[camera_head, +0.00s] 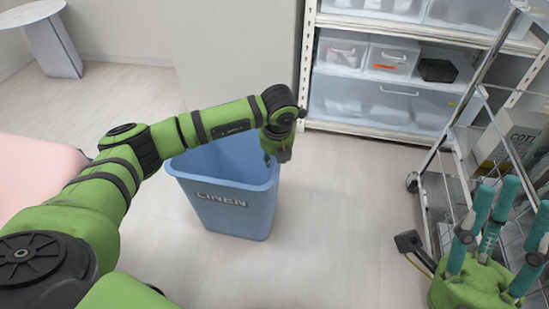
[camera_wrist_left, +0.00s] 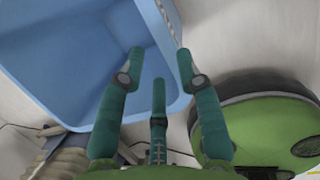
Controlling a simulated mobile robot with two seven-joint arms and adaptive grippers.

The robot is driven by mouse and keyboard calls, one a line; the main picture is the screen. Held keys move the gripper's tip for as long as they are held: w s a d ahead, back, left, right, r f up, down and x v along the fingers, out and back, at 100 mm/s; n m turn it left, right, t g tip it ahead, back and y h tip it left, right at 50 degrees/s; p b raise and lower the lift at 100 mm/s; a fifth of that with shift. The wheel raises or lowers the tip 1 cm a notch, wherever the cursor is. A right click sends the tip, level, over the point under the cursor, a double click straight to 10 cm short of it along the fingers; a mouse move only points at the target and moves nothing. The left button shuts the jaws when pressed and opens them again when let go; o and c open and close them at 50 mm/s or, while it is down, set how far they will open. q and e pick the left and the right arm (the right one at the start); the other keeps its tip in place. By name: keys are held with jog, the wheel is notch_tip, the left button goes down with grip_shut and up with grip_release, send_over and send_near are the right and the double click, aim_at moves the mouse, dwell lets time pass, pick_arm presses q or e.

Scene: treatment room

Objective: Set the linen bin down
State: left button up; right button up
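The blue linen bin (camera_head: 228,211) with LINEN lettering stands upright in the middle of the head view and appears to be on the pale floor. My left gripper (camera_head: 276,156) is over its right back rim, pointing down. In the left wrist view, my left gripper's teal fingers (camera_wrist_left: 160,65) are spread apart. One finger is over the inside of the bin (camera_wrist_left: 80,60) and another is outside its rim. Whether any finger touches the wall is unclear. My right gripper (camera_head: 500,205) is at the bottom right, its fingers pointing up and apart, with nothing in them.
A wire trolley (camera_head: 428,180) with a box (camera_head: 510,135) stands at the right. A shelf with clear drawers (camera_head: 375,100) is at the back. A pink padded surface (camera_head: 35,170) is at the left, a round table (camera_head: 50,45) behind. Floor (camera_head: 340,210) right of the bin is clear.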

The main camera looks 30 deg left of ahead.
pick_arm(q)
jog(key=shift+v, duration=1.4)
